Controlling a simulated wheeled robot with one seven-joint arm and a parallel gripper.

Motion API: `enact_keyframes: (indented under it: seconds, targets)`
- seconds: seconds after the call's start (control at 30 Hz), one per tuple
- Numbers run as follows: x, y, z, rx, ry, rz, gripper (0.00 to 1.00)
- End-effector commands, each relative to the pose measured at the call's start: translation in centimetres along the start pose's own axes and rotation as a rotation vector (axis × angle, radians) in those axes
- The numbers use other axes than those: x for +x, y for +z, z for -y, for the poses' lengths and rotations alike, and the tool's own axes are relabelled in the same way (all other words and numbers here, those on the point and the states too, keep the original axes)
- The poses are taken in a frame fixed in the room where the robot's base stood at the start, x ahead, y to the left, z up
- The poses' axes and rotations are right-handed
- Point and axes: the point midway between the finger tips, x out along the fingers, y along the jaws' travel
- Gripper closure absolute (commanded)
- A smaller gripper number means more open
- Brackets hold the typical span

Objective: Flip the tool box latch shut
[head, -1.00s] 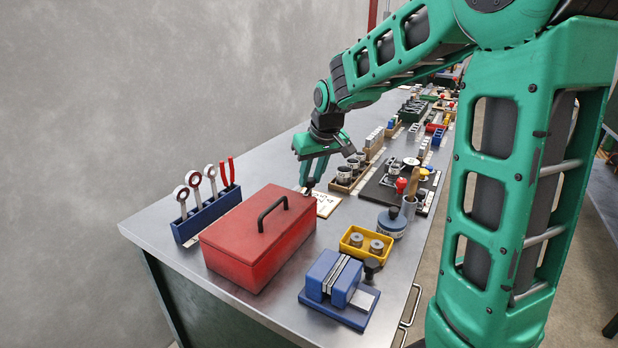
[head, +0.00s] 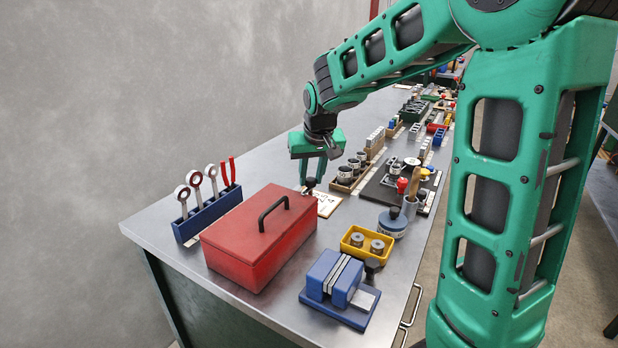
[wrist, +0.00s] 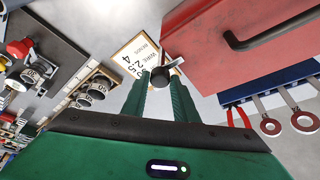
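The red tool box (head: 258,240) is closed on the bench, with a black handle (head: 272,212) on its lid. The latch, a dark knob with a small silver lever, shows at the box's far right corner (head: 309,184). In the wrist view the latch (wrist: 161,77) is beside the box's edge (wrist: 212,50). My gripper (head: 312,180) points down over it. In the wrist view my gripper's two green fingers (wrist: 160,90) stand apart, with the knob at or between their tips. I cannot tell whether they touch it.
A blue tool rack (head: 205,213) stands left of the box. A blue vise (head: 340,285) and a yellow tray (head: 366,243) are at right. A printed card (head: 327,204) lies behind the box, near a wooden cup holder (head: 350,180).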

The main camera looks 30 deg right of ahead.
Motion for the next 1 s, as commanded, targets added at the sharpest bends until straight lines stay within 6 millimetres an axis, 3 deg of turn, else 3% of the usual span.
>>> enact_keyframes:
  seconds: [0.07,0.47,1.0]
  targets:
    - [0.0,0.0,0.1,-0.001,-0.001,0.0,0.57]
    - [-0.7,0.0,0.0,-0.001,0.0,-0.001,0.57]
    - [-9.4,-0.1,0.1,-0.001,-0.001,-0.001,0.57]
